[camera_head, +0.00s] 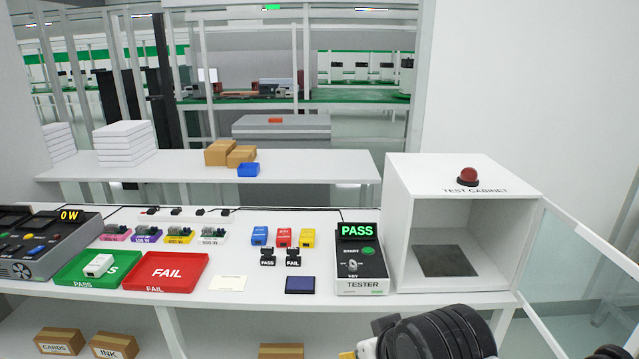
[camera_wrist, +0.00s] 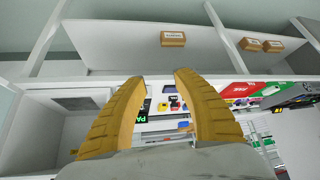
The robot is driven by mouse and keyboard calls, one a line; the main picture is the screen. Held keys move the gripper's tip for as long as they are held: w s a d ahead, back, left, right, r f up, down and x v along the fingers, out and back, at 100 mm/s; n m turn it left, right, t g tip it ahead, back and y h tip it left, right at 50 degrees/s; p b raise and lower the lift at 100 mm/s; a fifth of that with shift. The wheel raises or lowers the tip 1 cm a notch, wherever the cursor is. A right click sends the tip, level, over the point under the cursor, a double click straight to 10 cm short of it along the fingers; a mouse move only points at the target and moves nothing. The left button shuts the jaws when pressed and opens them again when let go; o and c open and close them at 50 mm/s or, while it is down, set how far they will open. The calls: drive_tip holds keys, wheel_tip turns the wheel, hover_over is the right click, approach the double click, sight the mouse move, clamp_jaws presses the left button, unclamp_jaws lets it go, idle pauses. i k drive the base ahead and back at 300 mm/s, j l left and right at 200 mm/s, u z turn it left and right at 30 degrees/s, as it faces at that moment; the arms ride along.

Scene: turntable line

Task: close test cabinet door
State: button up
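The white test cabinet (camera_head: 402,220) stands at the right end of the bench in the head view, with a red button (camera_head: 468,175) on top. Its door (camera_head: 590,270), a clear panel in a white frame, is swung wide open from the cabinet's right side. The inside holds only a dark square plate (camera_head: 444,260). My gripper (camera_wrist: 160,78) shows in the wrist view with its yellow fingers apart and nothing between them. In the head view my dark arm is low, in front of the cabinet, left of the door and apart from it. The fingers are mostly out of that view.
The tester (camera_head: 362,262), showing PASS, stands left of the cabinet. A green tray (camera_head: 75,276) with a white piece in it and an empty red FAIL tray (camera_head: 165,272) lie farther left. Boxes (camera_wrist: 173,39) sit on the shelf below the bench.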

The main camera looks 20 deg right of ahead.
sight(632, 346)
drive_tip(key=k+l, duration=0.1)
drive_tip(key=l, duration=0.3)
drive_tip(key=k+l+u, duration=0.1)
drive_tip(key=l, duration=0.35)
drive_tip(key=k+l+u, duration=0.1)
drive_tip(key=l, duration=0.3)
drive_tip(key=k+l, duration=0.2)
drive_tip(key=l, duration=0.2)
drive_tip(key=k+l+u, duration=0.1)
drive_tip(key=l, duration=0.3)
drive_tip(key=k+l, duration=0.2)
drive_tip(key=l, duration=0.2)
drive_tip(key=k+l+u, duration=0.1)
drive_tip(key=l, duration=0.25)
drive_tip(key=k+l+z, duration=0.3)
drive_tip(key=l, duration=0.15)
